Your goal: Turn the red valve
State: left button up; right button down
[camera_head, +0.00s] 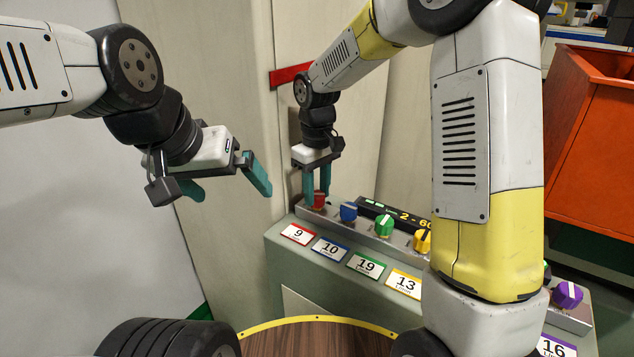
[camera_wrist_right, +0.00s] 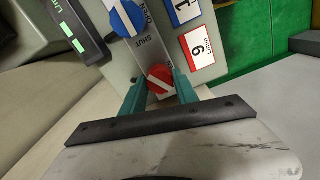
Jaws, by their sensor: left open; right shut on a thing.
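The red valve (camera_head: 319,199) is a knob at the left end of a row on a grey-green console, above a red-edged label reading 9. In the right wrist view the red valve (camera_wrist_right: 160,80) shows a white stripe and sits between the two teal fingers. My right gripper (camera_head: 317,190) points down and is shut on the red valve, one finger on each side. My left gripper (camera_head: 228,190) is open and empty in the air, left of the console. The fingers hide part of the valve's sides.
To the right of the red valve stand the blue valve (camera_head: 348,211), green valve (camera_head: 383,225), yellow valve (camera_head: 422,240) and purple valve (camera_head: 567,294). A black display (camera_head: 385,214) lies behind them. My right arm hides part of the console. An orange bin (camera_head: 590,150) stands right.

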aim_at(318, 194)
jog(key=m, duration=0.7)
dwell(0.6)
jog(key=c, duration=0.9)
grip_release()
notch_tip(318, 194, up, 8)
jog(key=shift+f, duration=0.1)
